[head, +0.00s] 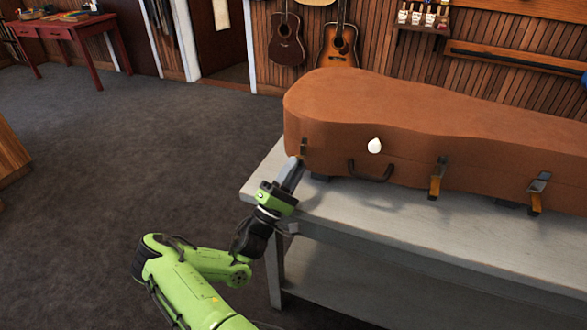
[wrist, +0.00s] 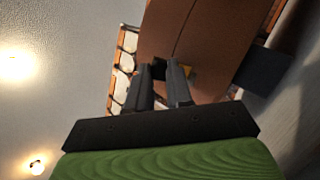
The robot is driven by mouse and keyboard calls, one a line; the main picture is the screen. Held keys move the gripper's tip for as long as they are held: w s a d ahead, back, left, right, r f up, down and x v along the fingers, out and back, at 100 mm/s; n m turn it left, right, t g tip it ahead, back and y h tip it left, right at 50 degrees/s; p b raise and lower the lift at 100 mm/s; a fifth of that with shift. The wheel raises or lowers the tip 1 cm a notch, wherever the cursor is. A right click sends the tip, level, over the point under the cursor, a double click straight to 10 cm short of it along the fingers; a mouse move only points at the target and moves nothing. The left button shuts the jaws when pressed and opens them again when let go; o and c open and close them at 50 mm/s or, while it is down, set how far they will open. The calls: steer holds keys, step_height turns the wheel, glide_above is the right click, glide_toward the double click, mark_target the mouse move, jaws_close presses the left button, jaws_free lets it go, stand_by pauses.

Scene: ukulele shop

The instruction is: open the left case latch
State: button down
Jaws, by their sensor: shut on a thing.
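A brown guitar case (head: 410,120) lies closed on a grey table.
A middle latch (head: 437,178), a right latch (head: 537,193) and a dark handle (head: 370,172) are on the case front. The grey table (head: 400,222) has bare room in front. Open carpet lies to the left.

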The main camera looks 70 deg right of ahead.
stand_by(0.3)
steer(key=c, duration=1)
jaws_free()
steer(key=p+v, duration=0.1)
steer(key=v, duration=1.4)
steer(key=shift+w+a+f, duration=0.1)
steer(key=shift+a+f, duration=0.15)
steer(key=shift+f, duration=0.1)
